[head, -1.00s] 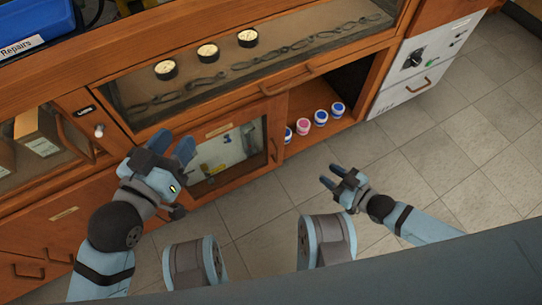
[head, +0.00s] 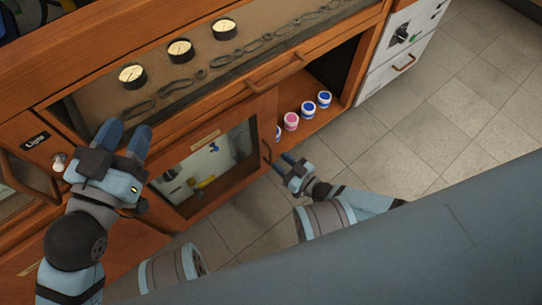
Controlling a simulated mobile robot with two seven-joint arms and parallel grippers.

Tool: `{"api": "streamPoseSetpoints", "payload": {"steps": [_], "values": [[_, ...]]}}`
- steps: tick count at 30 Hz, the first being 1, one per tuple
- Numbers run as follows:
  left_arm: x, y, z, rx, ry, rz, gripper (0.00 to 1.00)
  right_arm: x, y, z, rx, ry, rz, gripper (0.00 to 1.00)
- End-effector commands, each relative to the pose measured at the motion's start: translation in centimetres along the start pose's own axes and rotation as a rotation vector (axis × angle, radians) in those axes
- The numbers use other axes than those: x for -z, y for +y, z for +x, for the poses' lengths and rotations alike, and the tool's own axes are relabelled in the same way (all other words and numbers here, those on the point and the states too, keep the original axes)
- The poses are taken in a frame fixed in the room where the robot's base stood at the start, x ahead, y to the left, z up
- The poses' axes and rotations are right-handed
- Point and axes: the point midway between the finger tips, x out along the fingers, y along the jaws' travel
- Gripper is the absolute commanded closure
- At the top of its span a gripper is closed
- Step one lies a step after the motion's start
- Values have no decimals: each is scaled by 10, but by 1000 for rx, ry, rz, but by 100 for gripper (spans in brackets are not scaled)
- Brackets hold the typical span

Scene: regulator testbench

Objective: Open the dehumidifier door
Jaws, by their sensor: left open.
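The dehumidifier door (head: 233,178) is a wooden-framed door with a glass window, low in the cabinet, and it looks shut. A label strip (head: 205,141) is on its top rail. My left gripper (head: 124,137) is open and empty, in front of the cabinet at the door's upper left. My left arm hides part of the cabinet left of the door.
An open cubby right of the door holds several small jars, including a pink one (head: 291,121). A display drawer (head: 185,85) with gauges and chain links is above. A light knob (head: 59,162) is at left. Tiled floor (head: 440,120) is clear at right.

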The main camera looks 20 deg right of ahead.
Motion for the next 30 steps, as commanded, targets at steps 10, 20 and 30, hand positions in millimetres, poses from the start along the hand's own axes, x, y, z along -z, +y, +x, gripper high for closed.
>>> {"api": "streamPoseSetpoints", "payload": {"steps": [10,20,30], "values": [[1,-7,4,7,58,98,57,-1,0,44,-1,-1,1,63],[3,-8,3,4,62,113,57,0,0,46,0,-2,0,63],[3,-8,2,4,60,113,57,0,0,46,0,-1,0,100]]}}
